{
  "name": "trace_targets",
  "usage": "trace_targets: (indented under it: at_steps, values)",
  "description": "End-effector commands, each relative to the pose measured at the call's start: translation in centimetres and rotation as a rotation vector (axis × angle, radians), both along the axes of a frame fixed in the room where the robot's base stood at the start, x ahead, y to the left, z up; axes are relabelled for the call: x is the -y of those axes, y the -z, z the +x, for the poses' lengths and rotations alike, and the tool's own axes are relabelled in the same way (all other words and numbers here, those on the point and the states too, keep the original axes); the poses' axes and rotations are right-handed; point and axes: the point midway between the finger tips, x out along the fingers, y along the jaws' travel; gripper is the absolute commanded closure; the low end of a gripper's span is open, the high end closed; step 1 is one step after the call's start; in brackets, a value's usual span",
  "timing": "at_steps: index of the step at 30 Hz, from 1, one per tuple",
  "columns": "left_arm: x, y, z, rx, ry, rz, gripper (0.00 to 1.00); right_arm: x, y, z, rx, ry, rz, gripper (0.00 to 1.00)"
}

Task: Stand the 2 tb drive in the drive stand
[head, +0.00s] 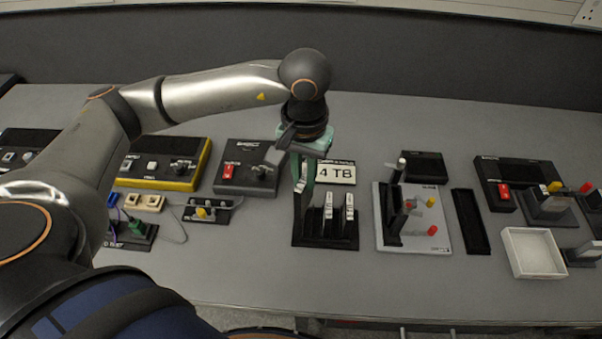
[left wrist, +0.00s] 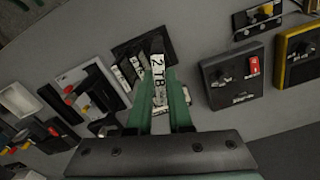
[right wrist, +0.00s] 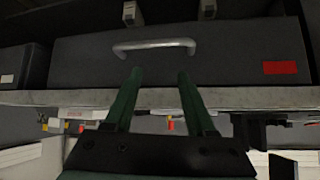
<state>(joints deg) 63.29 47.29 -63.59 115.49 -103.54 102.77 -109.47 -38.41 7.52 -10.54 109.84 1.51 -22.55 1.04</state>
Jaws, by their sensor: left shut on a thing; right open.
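The 2 TB drive is a dark slab with a white "2 TB" label, clear in the left wrist view (left wrist: 158,76). My left gripper (head: 304,178) is shut on it from above. The drive is upright at the left end of the black drive stand (head: 325,241); I cannot tell whether its lower end is seated. Two other upright drives with white labels (head: 328,212) (head: 349,208) stand to its right in the stand. My right gripper (right wrist: 160,76) is open and empty in the right wrist view, outside the head view.
A "4 TB" sign (head: 337,173) lies behind the stand. A grey board with pegs (head: 410,220) is to the right, then a white tray (head: 532,253). A box with a red switch (head: 247,167) is to the left. My right gripper faces a drawer with a metal handle (right wrist: 153,46).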

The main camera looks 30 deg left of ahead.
Motion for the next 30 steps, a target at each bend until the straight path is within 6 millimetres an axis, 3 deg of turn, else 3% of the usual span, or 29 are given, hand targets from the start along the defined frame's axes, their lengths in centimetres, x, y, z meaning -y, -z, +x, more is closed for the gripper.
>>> trace_targets:
  at_steps: [10,30]
  values:
    - [-0.2,3.3,2.3,0.001,-0.294,0.004,1.00,0.0,0.9,-0.8,-0.018,0.000,0.000,0.44]
    - [-0.3,7.5,2.4,0.000,-0.310,0.005,1.00,0.0,2.6,-0.5,-0.013,0.000,-0.001,0.44]
